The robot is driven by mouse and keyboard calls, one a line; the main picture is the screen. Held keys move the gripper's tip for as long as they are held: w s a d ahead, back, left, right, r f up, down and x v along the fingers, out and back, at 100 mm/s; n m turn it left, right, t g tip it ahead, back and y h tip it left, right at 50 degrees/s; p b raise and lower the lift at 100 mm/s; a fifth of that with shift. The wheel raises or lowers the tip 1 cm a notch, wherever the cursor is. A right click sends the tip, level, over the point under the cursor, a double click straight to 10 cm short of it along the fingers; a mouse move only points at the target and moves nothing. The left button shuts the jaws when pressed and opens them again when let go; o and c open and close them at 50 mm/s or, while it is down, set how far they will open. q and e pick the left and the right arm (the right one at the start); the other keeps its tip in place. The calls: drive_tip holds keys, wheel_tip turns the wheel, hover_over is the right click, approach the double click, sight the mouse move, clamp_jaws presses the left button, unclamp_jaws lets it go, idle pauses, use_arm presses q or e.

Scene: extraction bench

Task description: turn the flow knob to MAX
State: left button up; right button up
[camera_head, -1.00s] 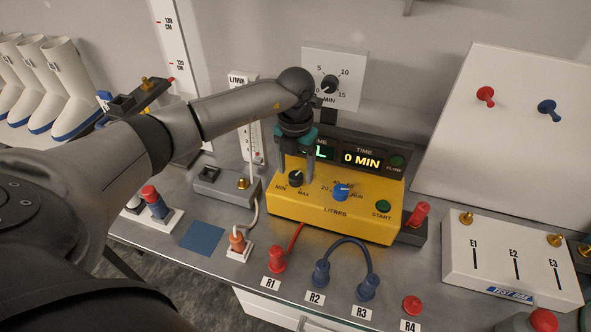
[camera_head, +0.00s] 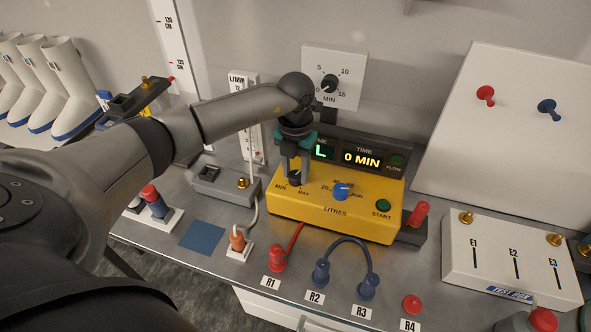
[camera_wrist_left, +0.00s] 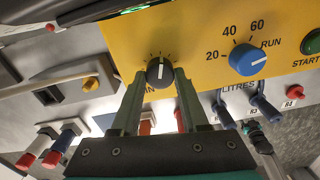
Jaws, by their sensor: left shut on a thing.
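The black flow knob (camera_wrist_left: 159,71) sits on the yellow pump box (camera_head: 270,199), between its MIN and MAX marks. In the left wrist view its white line points roughly straight up the picture. My left gripper (camera_head: 297,178) is over the knob from above, with its fingers shut on it; the fingertips also show at either side of the knob in the left wrist view (camera_wrist_left: 158,76). The fingers hide part of the knob and the MAX label in the wrist view. My right gripper is not in view.
A blue litres knob (camera_head: 341,191) and a green START button (camera_head: 383,206) stand right of the flow knob. Displays (camera_head: 362,159) rise behind. A grey switch box (camera_head: 222,186) is to the left. Red and blue plugs (camera_head: 321,272) line the bench front.

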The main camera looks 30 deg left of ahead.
use_arm(q)
clamp_jaws()
drive_tip(key=m+b, duration=0.2)
drive_tip(key=m, duration=0.3)
drive_tip(key=shift+a, duration=0.1)
drive_tip(key=m+b, duration=0.3)
drive_tip(key=m, duration=0.3)
drive_tip(key=m+b, duration=0.3)
drive_tip(key=m, duration=0.3)
drive_tip(key=shift+w+m, duration=0.1)
drive_tip(key=shift+m, duration=0.2)
drive_tip(key=m+b, duration=0.1)
drive_tip(key=m, duration=0.4)
drive_tip(key=shift+b, duration=0.3)
drive_tip(key=shift+r+m, duration=0.1)
drive_tip(key=shift+m, duration=0.2)
